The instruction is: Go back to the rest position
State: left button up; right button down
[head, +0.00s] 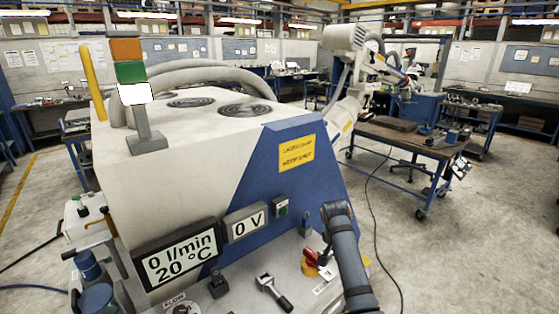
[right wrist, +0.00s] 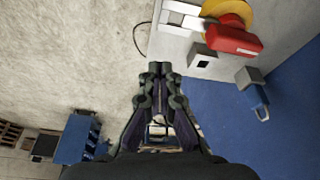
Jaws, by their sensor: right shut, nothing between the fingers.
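My right gripper (right wrist: 160,75) shows in the right wrist view with its fingertips together and nothing between them. It is apart from the machine, over bare floor as seen there. A dark blue-grey link of my right arm rises at the lower right of the head view; its gripper cannot be made out there. My left gripper is in neither view. The machine (head: 175,165) is a large white and blue housing with displays reading 0 l/min, 20 °C and 0 V.
A red handle (right wrist: 232,38) on a yellow base is near the gripper; it also shows in the head view (head: 318,262). A wrench-like tool (head: 273,291) and a black knob (head: 218,283) are on the front ledge. A workbench (head: 410,138) stands behind right. Floor at right is mostly clear.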

jog(key=s+d+f+n, duration=0.2)
jog(key=s+f+n, duration=0.1)
jog(key=s+f, duration=0.55)
jog(key=s+a+r+n+t+y, duration=0.15)
jog(key=s+n, duration=0.55)
jog(key=s, duration=1.6)
jog(key=s+d+f+g+b, duration=0.1)
jog(key=s+d+f, duration=0.1)
jog(key=f, duration=1.3)
jog(key=s+d+f+g, duration=0.1)
jog(key=s+f, duration=0.1)
jog(key=f, duration=1.2)
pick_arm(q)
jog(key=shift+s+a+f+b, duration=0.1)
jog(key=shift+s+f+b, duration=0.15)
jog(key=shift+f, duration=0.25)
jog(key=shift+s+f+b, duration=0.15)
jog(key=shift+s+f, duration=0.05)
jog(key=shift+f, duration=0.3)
pick_arm(e)
jog(key=s+d+f, duration=0.1)
jog(key=s+f, duration=1.4)
jog(key=s, duration=0.2)
jog(key=shift+f+m+g, duration=0.15)
jog(key=shift+m+g, duration=0.15)
jog(key=shift+g, duration=0.15)
